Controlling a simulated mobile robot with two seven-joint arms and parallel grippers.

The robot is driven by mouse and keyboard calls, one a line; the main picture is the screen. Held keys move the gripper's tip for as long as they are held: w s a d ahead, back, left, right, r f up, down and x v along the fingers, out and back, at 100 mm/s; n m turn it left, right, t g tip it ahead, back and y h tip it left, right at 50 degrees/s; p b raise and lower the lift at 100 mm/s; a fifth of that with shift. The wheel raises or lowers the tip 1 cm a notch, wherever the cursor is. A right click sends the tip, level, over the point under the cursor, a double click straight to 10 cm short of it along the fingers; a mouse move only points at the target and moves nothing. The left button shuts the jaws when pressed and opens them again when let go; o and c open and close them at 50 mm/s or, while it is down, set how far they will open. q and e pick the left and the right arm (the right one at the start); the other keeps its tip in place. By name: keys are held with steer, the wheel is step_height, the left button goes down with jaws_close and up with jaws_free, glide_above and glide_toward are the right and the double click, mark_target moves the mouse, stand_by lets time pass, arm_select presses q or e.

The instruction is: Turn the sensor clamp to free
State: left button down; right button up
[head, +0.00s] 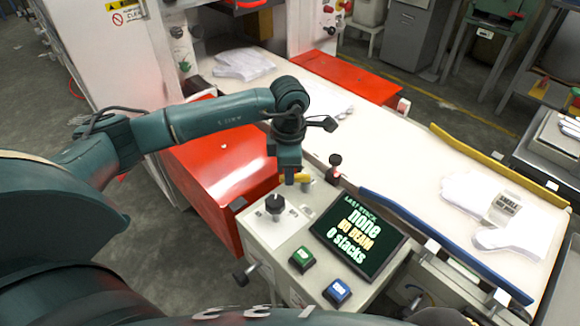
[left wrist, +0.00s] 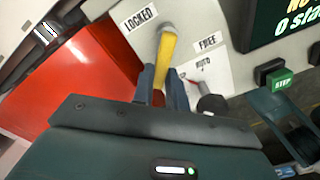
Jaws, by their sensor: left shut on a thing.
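The sensor clamp's yellow lever shows in the left wrist view (left wrist: 167,52), on a light panel. The label LOCKED (left wrist: 139,18) is at its upper left and the label FREE (left wrist: 208,41) to its right. The lever's far end lies between them, nearer LOCKED. My left gripper (left wrist: 164,82) is shut on the lever, one finger on each side. My right gripper is not in view.
A black knob (head: 275,206) stands on the console close to my gripper. A display (head: 360,239), a green button (head: 302,259) and a blue button (head: 337,292) are nearby. Another black knob (head: 335,161) stands behind. White gloves (head: 510,228) lie on the belt at right.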

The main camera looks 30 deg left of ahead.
arm_select(q)
steer(key=n, duration=0.2)
steer(key=s+d+n, duration=0.1)
steer(key=n, duration=0.1)
steer(key=shift+s+n, duration=0.1)
steer(key=shift+n, duration=0.2)
steer(key=shift+s+d+n, duration=0.15)
steer(key=shift+d+n, duration=0.15)
steer(key=shift+n, duration=0.6)
steer(key=shift+s+d+n, duration=0.15)
steer(key=shift+d+n, duration=0.1)
steer(key=shift+n, duration=0.65)
steer(key=c, duration=1.4)
jaws_free()
step_height(320, 180, up, 13)
